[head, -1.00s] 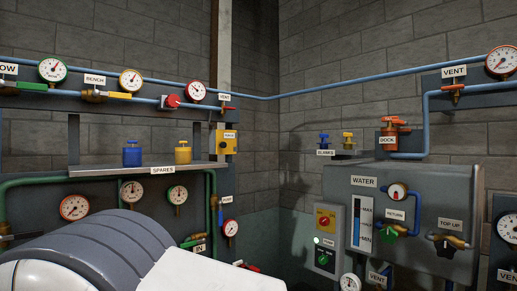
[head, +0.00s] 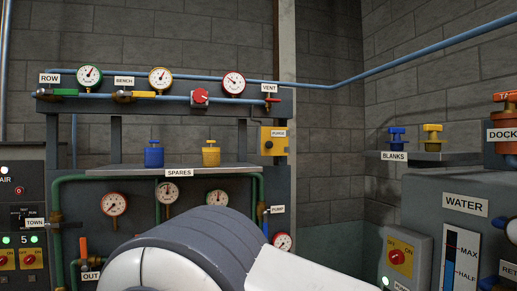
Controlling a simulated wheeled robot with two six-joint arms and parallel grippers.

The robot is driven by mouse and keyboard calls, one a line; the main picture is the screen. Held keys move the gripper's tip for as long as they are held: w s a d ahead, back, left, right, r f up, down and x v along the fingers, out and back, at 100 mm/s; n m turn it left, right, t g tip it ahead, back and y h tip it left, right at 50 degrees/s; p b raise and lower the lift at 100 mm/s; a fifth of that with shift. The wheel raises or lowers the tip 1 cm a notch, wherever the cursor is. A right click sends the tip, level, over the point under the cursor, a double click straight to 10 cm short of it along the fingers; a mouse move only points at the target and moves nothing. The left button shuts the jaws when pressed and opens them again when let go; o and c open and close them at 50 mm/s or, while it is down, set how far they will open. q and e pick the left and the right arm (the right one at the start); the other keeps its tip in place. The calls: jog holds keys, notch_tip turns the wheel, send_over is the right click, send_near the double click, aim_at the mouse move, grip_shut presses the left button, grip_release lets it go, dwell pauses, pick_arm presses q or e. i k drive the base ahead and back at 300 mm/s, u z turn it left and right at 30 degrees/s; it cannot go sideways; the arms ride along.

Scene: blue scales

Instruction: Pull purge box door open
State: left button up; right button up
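The purge box (head: 273,141) is a small yellow box on the grey panel, right of the middle in the head view. A white label reading PURGE sits on its upper part. A small dark round knob or latch shows on its front. Its front looks flat and shut, but it is too small to tell the door's edges. Neither of my grippers is in view. A large grey and white arm link of mine fills the lower middle and hides the panel's lower part.
A shelf (head: 172,171) labelled SPARES carries a blue (head: 154,156) and a yellow fitting (head: 211,155), left of the purge box. A red knob (head: 200,96) and the VENT valve (head: 269,101) are above. A grey WATER tank (head: 425,185) stands at the right.

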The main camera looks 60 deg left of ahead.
aim_at(275, 141)
jog(key=u, duration=0.7)
jog(key=i, duration=0.8)
jog(key=u, duration=0.9)
